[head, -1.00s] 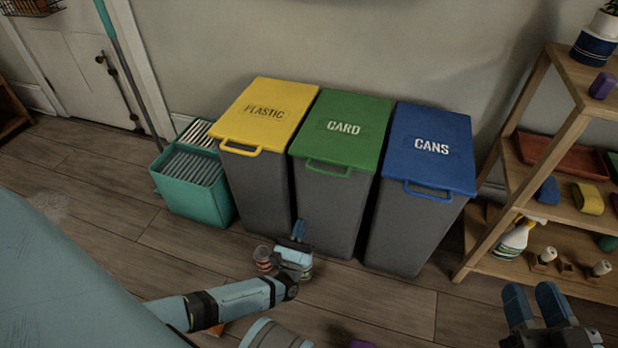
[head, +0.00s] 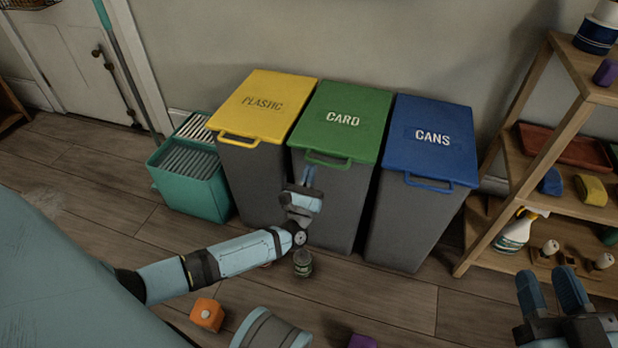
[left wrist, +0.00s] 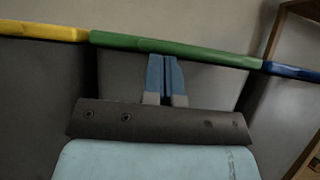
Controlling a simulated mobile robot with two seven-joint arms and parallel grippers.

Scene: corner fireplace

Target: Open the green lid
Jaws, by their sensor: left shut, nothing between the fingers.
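The green lid (head: 341,119), marked CARD, lies shut on the middle grey bin (head: 340,205). Its green handle loop (head: 328,160) sticks out at the front edge. My left gripper (head: 308,174) is shut and empty, just below the handle in the head view, fingers pointing up. In the left wrist view the shut blue fingers (left wrist: 163,75) stand in front of the bin, with their tips just under the green lid's edge (left wrist: 190,51). I cannot tell whether they touch it. My right gripper (head: 553,292) is at the lower right, fingers apart, with nothing seen between them.
The yellow lid (head: 263,104) and blue lid (head: 431,139) close the bins on either side. A teal crate (head: 190,180) stands left. A wooden shelf (head: 540,150) stands right. A can (head: 303,263) and an orange block (head: 207,314) lie on the floor near my left arm.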

